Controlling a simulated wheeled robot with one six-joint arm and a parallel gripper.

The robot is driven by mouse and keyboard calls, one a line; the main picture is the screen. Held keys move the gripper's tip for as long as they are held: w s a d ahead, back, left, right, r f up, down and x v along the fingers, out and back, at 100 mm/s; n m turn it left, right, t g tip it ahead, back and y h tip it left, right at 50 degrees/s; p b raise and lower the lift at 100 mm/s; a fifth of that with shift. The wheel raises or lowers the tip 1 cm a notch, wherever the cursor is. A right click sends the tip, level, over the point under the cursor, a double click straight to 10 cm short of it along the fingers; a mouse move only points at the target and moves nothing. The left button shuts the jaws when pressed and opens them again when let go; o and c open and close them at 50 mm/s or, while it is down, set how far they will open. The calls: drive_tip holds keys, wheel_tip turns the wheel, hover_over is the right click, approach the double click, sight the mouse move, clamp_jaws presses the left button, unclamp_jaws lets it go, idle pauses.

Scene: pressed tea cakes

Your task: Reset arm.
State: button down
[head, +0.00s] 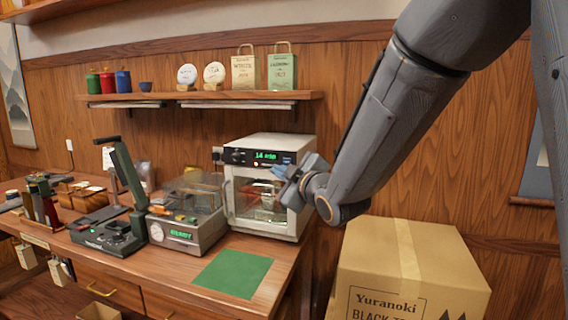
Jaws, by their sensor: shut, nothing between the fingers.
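My arm reaches in from the upper right in the head view, and my gripper (283,173) is shut and empty. It appears in front of the right side of a white oven-like machine (284,143) with a glass door and a green display reading 14 and some small letters. I cannot tell whether it touches the machine. A reddish shape shows dimly behind the glass. A green mat (233,274) lies bare at the table's front right.
A machine with a clear lid and a "READY" display (190,234) and a lever press (106,238) stand on the wooden table (180,283). A shelf (200,96) holds canisters, discs and paper bags. A large cardboard box (407,262) stands right of the table.

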idle(0.5)
drive_tip(key=s+d+f+m+g+h, duration=0.35)
drive_tip(key=d+f, duration=0.25)
drive_tip(key=f, duration=0.2)
drive_tip(key=s+d+f+m+g+h, duration=0.35)
drive_tip(key=s+d+f, duration=0.2)
drive_tip(key=f, duration=0.25)
drive_tip(key=s+d+f+m+g, duration=0.3)
drive_tip(key=s+f+m+g, duration=0.1)
drive_tip(key=s, duration=0.6)
drive_tip(key=s+d+f+m+g, duration=0.3)
drive_tip(key=s+d+f+m, duration=0.1)
drive_tip(key=s, duration=0.7)
drive_tip(key=shift+s+d+f+g+h, duration=0.15)
drive_tip(key=shift+s+f+g+h, duration=0.15)
drive_tip(key=shift+f+g, duration=0.15)
drive_tip(key=shift+w, duration=0.1)
idle(3.2)
